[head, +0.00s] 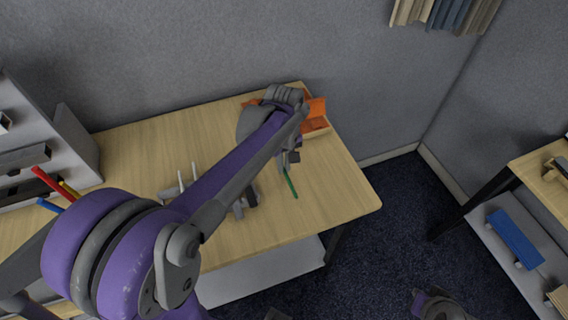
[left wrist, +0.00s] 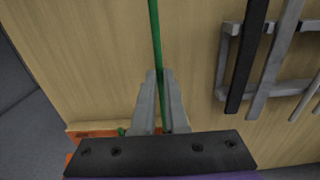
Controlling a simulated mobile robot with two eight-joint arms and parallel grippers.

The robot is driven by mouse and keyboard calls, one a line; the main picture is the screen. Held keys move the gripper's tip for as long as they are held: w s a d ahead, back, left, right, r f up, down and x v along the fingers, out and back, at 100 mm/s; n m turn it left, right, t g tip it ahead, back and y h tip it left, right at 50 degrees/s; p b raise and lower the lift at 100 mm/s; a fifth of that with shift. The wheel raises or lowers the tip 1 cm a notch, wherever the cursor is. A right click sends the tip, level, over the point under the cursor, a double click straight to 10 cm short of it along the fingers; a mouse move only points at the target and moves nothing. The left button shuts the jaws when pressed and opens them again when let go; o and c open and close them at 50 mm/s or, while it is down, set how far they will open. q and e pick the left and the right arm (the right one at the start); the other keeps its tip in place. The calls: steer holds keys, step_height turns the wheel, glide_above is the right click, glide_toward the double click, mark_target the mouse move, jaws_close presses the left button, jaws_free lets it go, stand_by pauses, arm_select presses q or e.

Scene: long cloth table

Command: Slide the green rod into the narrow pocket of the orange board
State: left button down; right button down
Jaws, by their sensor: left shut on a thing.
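The thin green rod (head: 291,184) is held by my left gripper (head: 289,163) above the right part of the table. In the left wrist view the green rod (left wrist: 154,35) runs up from between the two fingertips (left wrist: 160,74), which are shut on it. The orange board (head: 317,110) stands near the table's back right corner, partly hidden behind my left arm. Only a strip of the orange board (left wrist: 95,133) shows in the left wrist view, behind the gripper's base. Its narrow pocket cannot be made out. My right gripper is not seen.
A grey rack (left wrist: 225,65) with a dark bar (left wrist: 248,60) and grey bars stands beside the gripper. On the wooden table (head: 335,190), bare wood lies right of the rod up to the table's edge. Red (head: 50,182), yellow and blue rods stand at the left.

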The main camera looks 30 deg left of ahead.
arm_select(q)
steer(key=shift+w+a, duration=1.7)
steer(key=shift+a, duration=0.3)
steer(key=shift+w+a, duration=1.7)
steer(key=shift+a, duration=0.3)
stand_by(0.3)
steer(key=c, duration=0.9)
jaws_free()
steer(key=shift+o, duration=0.2)
steer(key=shift+r, duration=0.1)
step_height(320, 180, up, 11)
steer(key=shift+f+p, duration=0.2)
steer(key=shift+p, duration=0.25)
